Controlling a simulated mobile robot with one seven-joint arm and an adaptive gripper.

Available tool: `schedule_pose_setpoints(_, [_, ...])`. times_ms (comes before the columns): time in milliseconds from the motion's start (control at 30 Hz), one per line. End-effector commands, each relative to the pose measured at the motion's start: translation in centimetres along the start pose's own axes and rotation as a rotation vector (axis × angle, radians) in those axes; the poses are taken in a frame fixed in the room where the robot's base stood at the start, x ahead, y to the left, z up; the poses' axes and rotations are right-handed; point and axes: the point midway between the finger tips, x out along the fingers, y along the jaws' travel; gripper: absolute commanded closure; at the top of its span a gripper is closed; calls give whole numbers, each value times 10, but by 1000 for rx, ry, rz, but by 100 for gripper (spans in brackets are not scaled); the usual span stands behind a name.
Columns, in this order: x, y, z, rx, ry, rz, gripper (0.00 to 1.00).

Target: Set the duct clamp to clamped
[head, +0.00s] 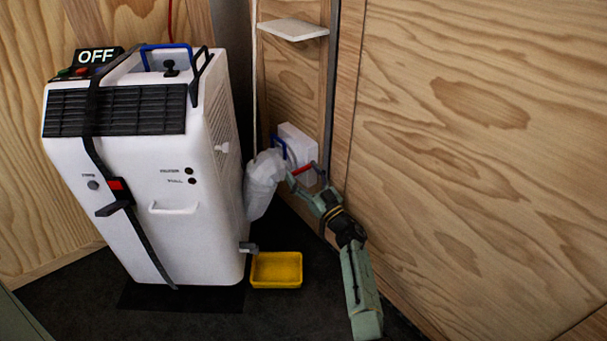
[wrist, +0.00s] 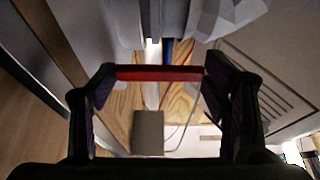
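The duct clamp's red bar (head: 303,168) is by the white duct (head: 264,172) and the white wall box (head: 298,148). In the wrist view the red bar (wrist: 160,73) spans the gap between the fingertips of my gripper (wrist: 160,80), its ends at or very near both tips. My gripper (head: 307,180) also shows in the head view, at the red bar. Its fingers are well apart; I cannot tell whether they press on the bar's ends. A blue handle (head: 278,146) is just left of the box. The clamp's body is largely hidden.
A white machine (head: 160,215) with a sign reading OFF (head: 95,56) stands on the left, a black strap around it. A yellow tray (head: 276,270) lies on the dark floor beside it. Plywood walls (head: 470,150) close the corner, and a white shelf (head: 292,29) is above.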

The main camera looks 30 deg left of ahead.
Motion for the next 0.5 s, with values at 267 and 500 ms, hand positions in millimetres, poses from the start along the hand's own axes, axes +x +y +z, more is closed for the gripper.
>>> schedule_pose_setpoints(267, [0, 0, 0, 3, 0, 1, 14])
schedule_pose_setpoints(500, [0, 0, 0, 4, 1, 1, 14])
